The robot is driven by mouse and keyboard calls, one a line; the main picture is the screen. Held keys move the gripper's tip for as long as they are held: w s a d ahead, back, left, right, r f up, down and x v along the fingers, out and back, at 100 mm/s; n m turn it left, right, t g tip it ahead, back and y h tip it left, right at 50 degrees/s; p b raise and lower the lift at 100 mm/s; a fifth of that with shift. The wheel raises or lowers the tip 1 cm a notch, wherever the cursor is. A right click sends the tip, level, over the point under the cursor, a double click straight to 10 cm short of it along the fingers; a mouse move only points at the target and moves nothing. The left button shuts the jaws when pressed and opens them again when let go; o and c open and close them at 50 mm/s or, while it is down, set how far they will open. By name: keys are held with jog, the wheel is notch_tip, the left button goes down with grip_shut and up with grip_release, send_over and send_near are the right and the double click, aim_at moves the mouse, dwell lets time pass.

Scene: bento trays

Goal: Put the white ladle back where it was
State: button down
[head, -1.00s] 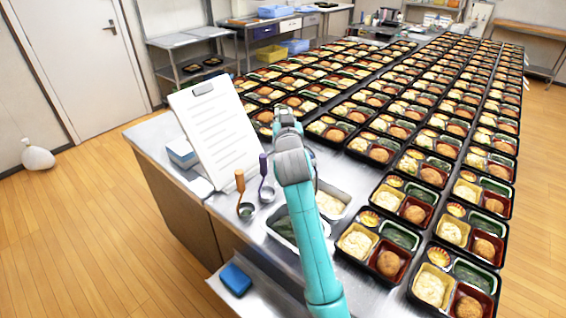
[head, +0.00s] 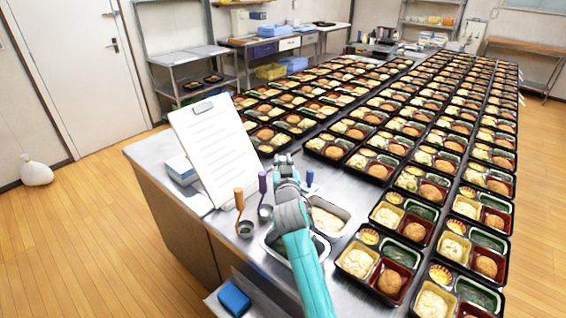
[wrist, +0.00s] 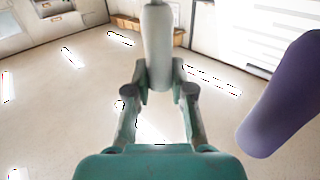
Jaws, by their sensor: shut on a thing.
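My gripper (head: 284,160) is over the near left end of the steel table, beside the clipboard. In the wrist view my gripper (wrist: 160,85) is shut on a whitish handle (wrist: 157,45), the white ladle's, which stands up between the fingers. The white ladle's bowl is hidden in both views. A purple-handled ladle (head: 263,184) stands just left of my gripper. Its purple handle (wrist: 283,100) shows large and close at the right of the wrist view. An orange-handled ladle (head: 239,200) stands further left. A blue handle (head: 309,179) shows just right of my gripper.
A metal pan (head: 346,215) with pale food lies right of my arm. Another pan with green food is partly covered by my arm. A clipboard (head: 215,150) leans at the left. Rows of filled bento trays (head: 395,210) cover the right and far table.

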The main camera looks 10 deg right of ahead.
jog(key=c, duration=1)
grip_release()
jog(key=shift+f, duration=0.1)
jog(key=shift+s, duration=0.1)
jog(key=s, duration=0.4)
jog(key=s+a, duration=0.1)
jog(key=s, duration=0.2)
jog(key=s+a, duration=0.1)
jog(key=s, duration=0.3)
jog(key=shift+s, duration=0.3)
